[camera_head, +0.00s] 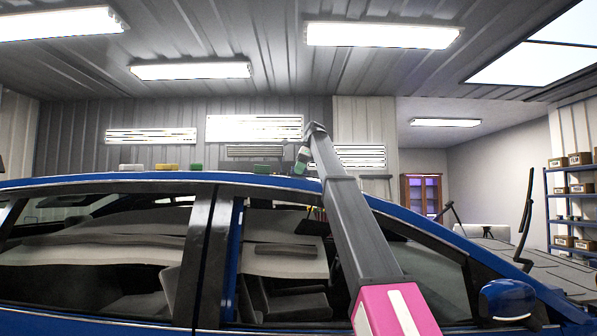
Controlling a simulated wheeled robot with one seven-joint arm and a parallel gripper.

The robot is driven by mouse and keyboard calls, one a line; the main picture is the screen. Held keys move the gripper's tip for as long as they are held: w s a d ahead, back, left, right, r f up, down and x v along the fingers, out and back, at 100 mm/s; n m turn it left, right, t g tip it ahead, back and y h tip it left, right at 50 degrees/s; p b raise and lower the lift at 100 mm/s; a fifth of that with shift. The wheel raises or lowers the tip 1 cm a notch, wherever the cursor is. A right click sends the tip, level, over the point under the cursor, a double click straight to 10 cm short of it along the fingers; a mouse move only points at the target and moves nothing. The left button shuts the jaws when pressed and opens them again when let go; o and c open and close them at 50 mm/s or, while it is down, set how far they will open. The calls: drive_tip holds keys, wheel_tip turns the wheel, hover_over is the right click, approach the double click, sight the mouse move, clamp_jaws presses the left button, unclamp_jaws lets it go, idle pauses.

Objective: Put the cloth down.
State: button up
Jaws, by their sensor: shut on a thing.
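My gripper (303,158) is at the far end of my arm, over the roof of a blue car. It is small in the picture and points down. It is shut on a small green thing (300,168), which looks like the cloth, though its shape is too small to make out. The held thing is just above the roof's upper edge; I cannot tell whether it touches the roof. The blue car roof (120,182) runs across the view below it.
Several small blocks stand along the roof to the left: a white one (131,167), a yellow one (166,167), a green one (197,167) and a dark green one (262,168). A side mirror (507,300) juts out at lower right. Shelves with boxes (572,200) stand at far right.

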drive_tip(key=shift+f, duration=0.25)
drive_tip(key=o, duration=0.9)
drive_tip(key=shift+c, duration=0.2)
